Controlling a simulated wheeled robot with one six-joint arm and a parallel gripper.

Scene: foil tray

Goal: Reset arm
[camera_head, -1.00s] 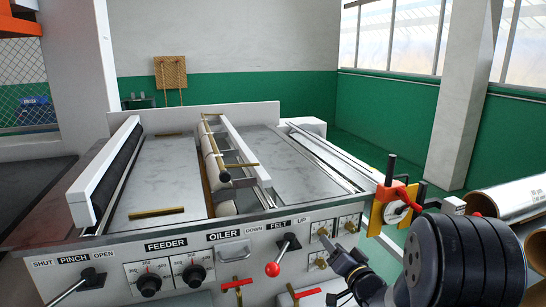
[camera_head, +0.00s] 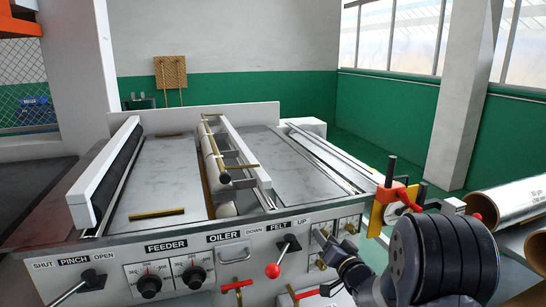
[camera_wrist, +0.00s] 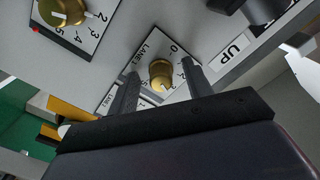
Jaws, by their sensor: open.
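My gripper (camera_wrist: 162,80) is open in the wrist view, with its two dark fingers spread apart. A brass lane knob (camera_wrist: 160,74) on a white dial plate shows in the gap between the fingers. I cannot tell whether the fingers touch it. Another brass knob (camera_wrist: 62,12) with a numbered plate is at the upper left. In the head view, my gripper (camera_head: 328,243) is at the right end of the machine's front panel, in front of the small brass knobs, partly covering them.
The white machine (camera_head: 330,193) fills the middle. A red-knobbed lever (camera_head: 272,270) sticks out left of my gripper. A yellow-and-red fixture (camera_head: 385,210) stands at the machine's right corner. Large foil rolls (camera_head: 505,200) lie at the far right.

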